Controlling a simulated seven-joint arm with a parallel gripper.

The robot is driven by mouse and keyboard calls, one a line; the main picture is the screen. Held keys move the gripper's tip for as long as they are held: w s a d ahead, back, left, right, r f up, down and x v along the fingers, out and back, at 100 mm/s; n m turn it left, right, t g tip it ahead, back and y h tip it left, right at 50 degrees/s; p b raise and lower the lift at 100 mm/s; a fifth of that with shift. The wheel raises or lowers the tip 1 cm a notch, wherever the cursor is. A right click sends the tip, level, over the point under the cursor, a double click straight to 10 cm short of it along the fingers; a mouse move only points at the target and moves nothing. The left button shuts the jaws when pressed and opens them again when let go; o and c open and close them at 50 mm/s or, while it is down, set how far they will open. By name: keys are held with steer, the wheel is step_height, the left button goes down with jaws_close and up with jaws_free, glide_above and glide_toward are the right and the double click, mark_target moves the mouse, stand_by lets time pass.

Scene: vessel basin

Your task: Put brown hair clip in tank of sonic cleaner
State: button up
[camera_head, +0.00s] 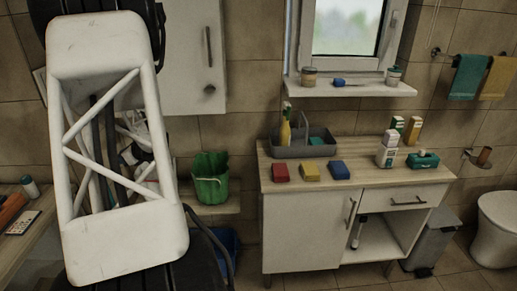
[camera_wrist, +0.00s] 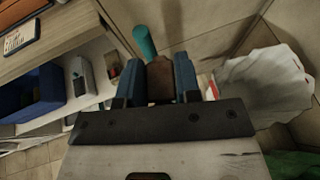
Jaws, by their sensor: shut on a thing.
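In the wrist view, my gripper (camera_wrist: 160,66) has its two blue fingers closed on a brown piece, the brown hair clip (camera_wrist: 160,84). Only part of the clip shows between the fingers. It is held up in the air, apart from the wooden counter at the upper left. In the head view my pale arm covers the left side, and neither the gripper nor the clip can be made out. I cannot make out the sonic cleaner or its tank in either view.
A teal rod-like thing (camera_wrist: 145,42) shows just beyond the fingertips. A wooden counter (camera_wrist: 70,38) lies left, with a blue bin (camera_wrist: 34,96) below. The head view shows a cabinet (camera_head: 305,232) carrying a grey caddy (camera_head: 290,150) and sponges, and a green bucket (camera_head: 211,184).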

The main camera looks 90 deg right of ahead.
mark_target(355, 164)
steer(key=s+d+f+m+g+h, duration=0.15)
steer(key=s+d, duration=0.25)
steer(key=s, duration=0.6)
steer(key=s+d+m+g+h, duration=0.1)
steer(key=s+d+m+h, duration=0.2)
steer(key=s, duration=0.8)
steer(key=s+f+m+g+h, duration=0.1)
steer(key=s+m+g, duration=0.1)
steer(key=s, duration=1.3)
steer(key=s+a+m+g+h, duration=0.1)
steer(key=s+m+g+h, duration=0.1)
steer(key=s, duration=1.3)
steer(key=s+f+m+g+h, duration=0.1)
steer(key=s+m+g, duration=0.1)
steer(key=s, duration=1.3)
steer(key=shift+a+f+m+h, duration=0.15)
steer(key=shift+f+m+h, duration=0.2)
steer(key=shift+m, duration=0.1)
steer(key=s+a+m+g, duration=0.1)
steer(key=s+a, duration=0.2)
steer(key=s, duration=0.3)
steer(key=s+a+m+g, duration=0.1)
steer(key=s+a+g, duration=0.1)
steer(key=s+a, duration=0.2)
steer(key=s+a+f+m+g, duration=0.1)
steer(key=s+a, duration=0.2)
steer(key=s, duration=0.7)
steer(key=shift+s+a+m+g+h, duration=0.2)
steer(key=shift+a+m+g+h, duration=0.1)
steer(key=shift+g, duration=0.05)
